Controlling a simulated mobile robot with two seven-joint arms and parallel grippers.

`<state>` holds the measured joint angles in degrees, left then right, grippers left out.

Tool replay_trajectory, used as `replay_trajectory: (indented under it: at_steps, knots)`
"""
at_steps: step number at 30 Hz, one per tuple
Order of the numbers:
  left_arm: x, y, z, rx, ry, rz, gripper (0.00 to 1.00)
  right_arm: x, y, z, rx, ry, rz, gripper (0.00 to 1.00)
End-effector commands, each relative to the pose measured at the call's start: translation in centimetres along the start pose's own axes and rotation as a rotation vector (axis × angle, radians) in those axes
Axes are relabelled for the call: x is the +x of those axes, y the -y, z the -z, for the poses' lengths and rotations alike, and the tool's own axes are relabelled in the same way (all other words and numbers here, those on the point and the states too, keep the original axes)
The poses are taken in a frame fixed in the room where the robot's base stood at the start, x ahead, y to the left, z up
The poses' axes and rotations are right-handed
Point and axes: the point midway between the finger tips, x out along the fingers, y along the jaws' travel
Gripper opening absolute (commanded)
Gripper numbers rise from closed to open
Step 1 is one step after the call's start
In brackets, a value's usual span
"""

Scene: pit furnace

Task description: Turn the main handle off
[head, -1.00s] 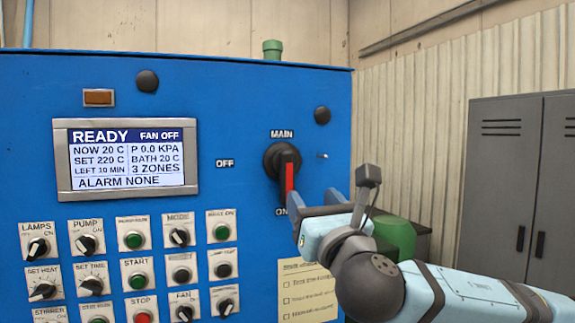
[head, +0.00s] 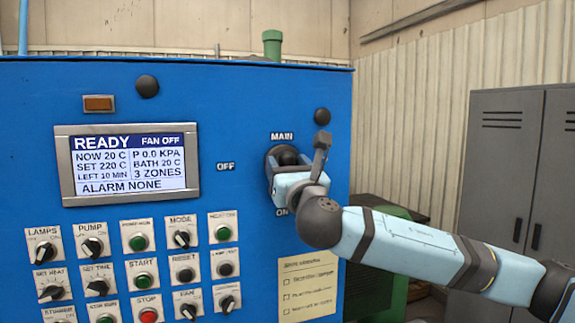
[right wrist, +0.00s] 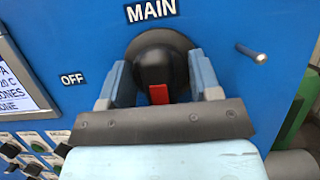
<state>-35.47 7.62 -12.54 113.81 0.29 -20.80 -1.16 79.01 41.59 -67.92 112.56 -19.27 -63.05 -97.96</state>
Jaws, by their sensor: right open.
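The main handle (head: 287,155) is a black rotary knob with a red grip on the blue panel, below the label MAIN. In the head view my right gripper (head: 284,168) is in front of it and hides most of it. In the right wrist view the black knob (right wrist: 158,65) and its red grip (right wrist: 158,95) sit between the two fingers of my right gripper (right wrist: 157,72). The fingers are open, one on each side. I cannot tell if they touch it. The red grip points down, towards ON. My left gripper is not in view.
The OFF label (head: 225,167) is left of the handle. A small metal peg (right wrist: 251,52) sticks out right of it. A screen (head: 127,164) reads READY, above several buttons and knobs. A grey cabinet (head: 500,170) stands at the right.

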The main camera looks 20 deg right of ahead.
Motion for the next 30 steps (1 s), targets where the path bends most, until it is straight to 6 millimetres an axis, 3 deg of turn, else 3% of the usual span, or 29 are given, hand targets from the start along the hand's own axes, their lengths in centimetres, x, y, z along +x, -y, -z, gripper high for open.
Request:
replay_trajectory:
  at_steps: [3,4,11,20,30]
  knots:
    - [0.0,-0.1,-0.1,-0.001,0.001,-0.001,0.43,0.0,0.0,0.0,0.0,0.0,0.0,0.57]
    - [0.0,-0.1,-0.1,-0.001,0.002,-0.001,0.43,0.0,0.0,0.0,0.0,0.0,0.0,0.53]
    - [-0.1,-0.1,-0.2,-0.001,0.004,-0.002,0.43,0.0,0.0,0.0,0.001,0.0,0.0,0.0]
    - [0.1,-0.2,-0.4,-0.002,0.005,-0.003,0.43,-0.1,0.0,0.1,0.024,-0.001,0.009,0.0]
    - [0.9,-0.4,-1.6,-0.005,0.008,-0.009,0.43,-0.1,-0.1,0.4,0.206,-0.002,0.083,0.0]
